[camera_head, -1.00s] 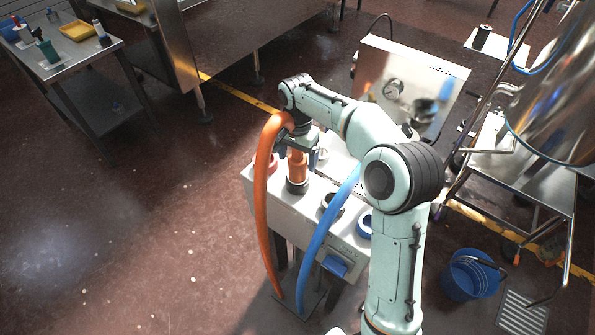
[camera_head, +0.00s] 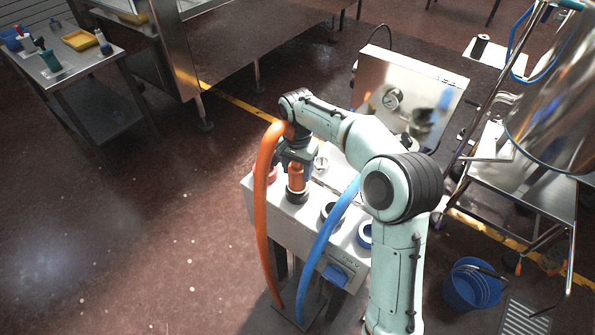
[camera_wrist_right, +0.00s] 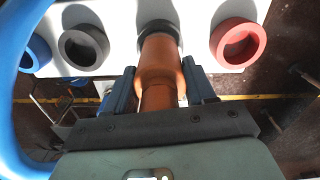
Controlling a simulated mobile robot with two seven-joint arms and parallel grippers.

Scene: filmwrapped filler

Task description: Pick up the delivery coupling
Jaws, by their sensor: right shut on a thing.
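The delivery coupling is the orange fitting (camera_head: 296,180) on the orange hose (camera_head: 262,200). It stands upright with its lower end at a dark ring on the white unit's top; I cannot tell whether it is fully seated. My right gripper (camera_head: 297,165) reaches down over it and is shut on it. In the right wrist view the coupling (camera_wrist_right: 160,65) lies between the two fingers (camera_wrist_right: 160,88), its far end meeting the dark ring (camera_wrist_right: 158,28). My left gripper is not in view.
The white unit (camera_head: 262,205) carries red, black and blue (camera_head: 365,232) ring ports. A blue hose (camera_head: 325,235) runs beside my right arm. A blue bucket (camera_head: 470,290) is at the right. Floor at left is clear.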

